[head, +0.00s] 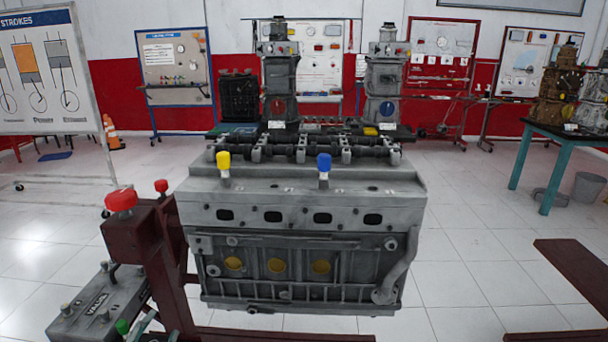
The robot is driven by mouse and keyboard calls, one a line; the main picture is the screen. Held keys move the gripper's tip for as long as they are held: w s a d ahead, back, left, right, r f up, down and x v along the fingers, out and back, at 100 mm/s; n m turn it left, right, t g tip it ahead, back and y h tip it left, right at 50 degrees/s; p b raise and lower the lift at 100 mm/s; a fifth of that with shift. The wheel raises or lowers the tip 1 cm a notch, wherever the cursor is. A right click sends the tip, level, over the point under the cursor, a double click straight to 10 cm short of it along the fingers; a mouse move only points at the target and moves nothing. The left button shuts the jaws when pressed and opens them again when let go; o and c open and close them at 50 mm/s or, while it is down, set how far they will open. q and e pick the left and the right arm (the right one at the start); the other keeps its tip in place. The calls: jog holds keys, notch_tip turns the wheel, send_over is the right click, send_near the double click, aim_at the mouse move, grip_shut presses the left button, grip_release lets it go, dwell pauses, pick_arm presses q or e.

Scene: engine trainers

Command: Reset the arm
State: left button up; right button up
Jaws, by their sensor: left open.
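Only a small part of my left gripper (148,328) shows, low at the bottom edge, in front of the dark red stand (160,250) and near a green knob (122,327). It is open, and I see nothing held in it. Most of it and of its arm is out of the picture. My right gripper and arm are not in view.
A large grey engine block (300,210) with yellow and blue caps fills the middle, close ahead. A grey control box (95,312) sits lower left. A teal table (545,140) with engines stands right.

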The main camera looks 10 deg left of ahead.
pick_arm(q)
jog(key=s+d+f+n+g+h, duration=0.15)
jog(key=s+d+f+g, duration=0.35)
jog(key=s+f, duration=0.5)
jog(key=s+d+f+n+g+h, duration=0.1)
jog(key=s+d+f+n+g, duration=0.4)
jog(key=s, duration=0.8)
notch_tip(320, 180, down, 15)
jog(key=a+m+g+p, duration=0.2)
jog(key=a+p, duration=0.1)
jog(key=p, duration=0.2)
jog(key=s+f+p, duration=0.2)
jog(key=s+f, duration=0.3)
jog(key=s, duration=0.2)
jog(key=s+f+g+p, duration=0.1)
jog(key=s+f, duration=0.3)
jog(key=s, duration=0.4)
jog(key=shift+s+a+f+p, duration=0.15)
jog(key=shift+a+f+p, duration=0.15)
jog(key=shift+p, duration=0.2)
